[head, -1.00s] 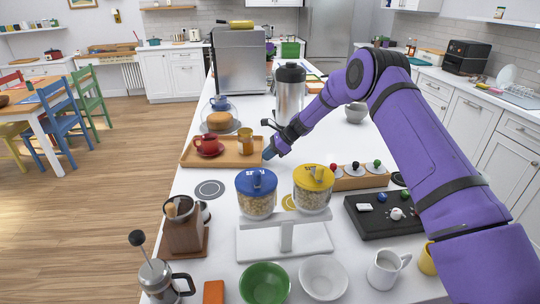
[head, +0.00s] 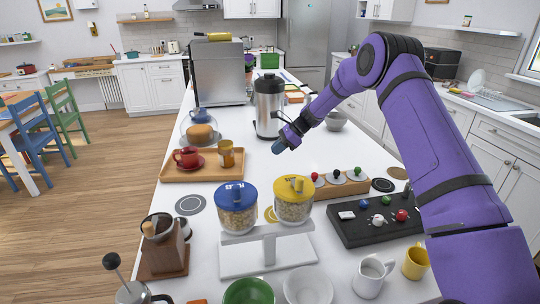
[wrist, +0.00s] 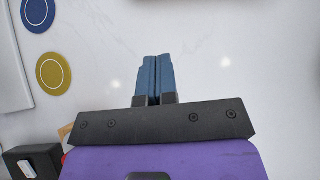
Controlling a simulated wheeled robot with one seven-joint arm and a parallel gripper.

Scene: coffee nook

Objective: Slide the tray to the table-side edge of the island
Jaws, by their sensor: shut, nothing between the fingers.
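The wooden tray (head: 172,174) lies flat on the white island (head: 275,185), its left side at or very near the island's left edge, on the dining table's side. On it are a red cup (head: 187,157) on a red saucer and an amber mug (head: 226,153). My gripper (head: 277,148) is to the right of the tray, apart from it, above bare countertop. Its blue fingers are together and empty in the wrist view (wrist: 154,62). The tray is not visible in the wrist view.
A steel urn (head: 268,105) and a glass-domed cake (head: 200,133) stand behind. A wooden rack with knobs (head: 345,186) is right. Bare counter lies between tray and gripper.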

